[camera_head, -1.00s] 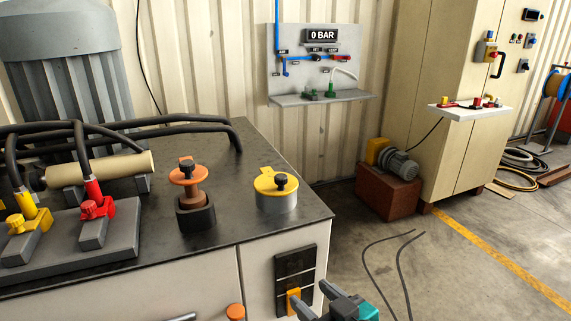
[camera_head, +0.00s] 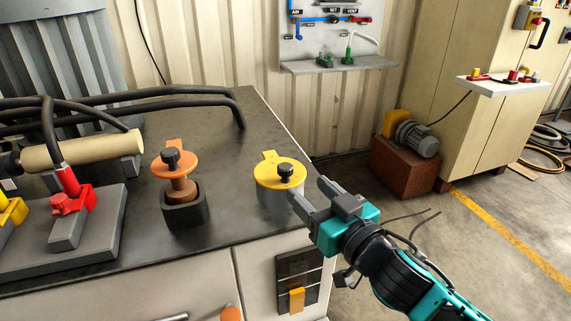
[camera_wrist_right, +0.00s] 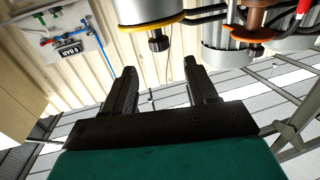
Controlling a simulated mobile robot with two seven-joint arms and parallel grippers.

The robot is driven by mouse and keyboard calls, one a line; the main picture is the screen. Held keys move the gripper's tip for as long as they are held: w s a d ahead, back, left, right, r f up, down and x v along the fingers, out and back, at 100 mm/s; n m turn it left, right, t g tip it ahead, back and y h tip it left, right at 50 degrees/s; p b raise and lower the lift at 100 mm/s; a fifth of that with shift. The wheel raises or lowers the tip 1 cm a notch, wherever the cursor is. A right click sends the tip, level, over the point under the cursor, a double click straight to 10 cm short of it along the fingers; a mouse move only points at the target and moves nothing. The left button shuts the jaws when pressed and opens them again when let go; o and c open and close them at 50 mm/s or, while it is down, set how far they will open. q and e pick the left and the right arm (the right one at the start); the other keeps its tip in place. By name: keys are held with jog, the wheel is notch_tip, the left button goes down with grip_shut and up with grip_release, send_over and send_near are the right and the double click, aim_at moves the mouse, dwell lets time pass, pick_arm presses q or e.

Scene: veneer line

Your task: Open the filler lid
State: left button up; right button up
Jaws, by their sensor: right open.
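The filler lid (camera_head: 268,181) is a yellow disc with a tab and a black knob (camera_head: 286,171) on a short grey neck, at the right side of the dark cabinet top. It lies shut on the neck. In the right wrist view the yellow lid rim (camera_wrist_right: 152,24) and its black knob (camera_wrist_right: 158,42) show upside down, beyond the fingers. My right gripper (camera_head: 309,195) is open and empty, just right of the lid; in the head view one finger overlaps the neck's right edge. I cannot tell whether it touches. My left gripper is not in view.
An orange-capped fitting (camera_head: 176,165) stands left of the lid on the cabinet top (camera_head: 225,140). Red and yellow valve handles and black hoses lie further left. A wall panel with a shelf (camera_head: 340,66) is behind. Bare top lies between lid and orange fitting.

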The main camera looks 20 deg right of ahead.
aim_at(289, 172)
jog(key=x, duration=0.9)
jog(key=shift+w+a+p, duration=0.1)
jog(key=shift+w+p, duration=0.15)
jog(key=shift+p, duration=0.05)
grip_shut()
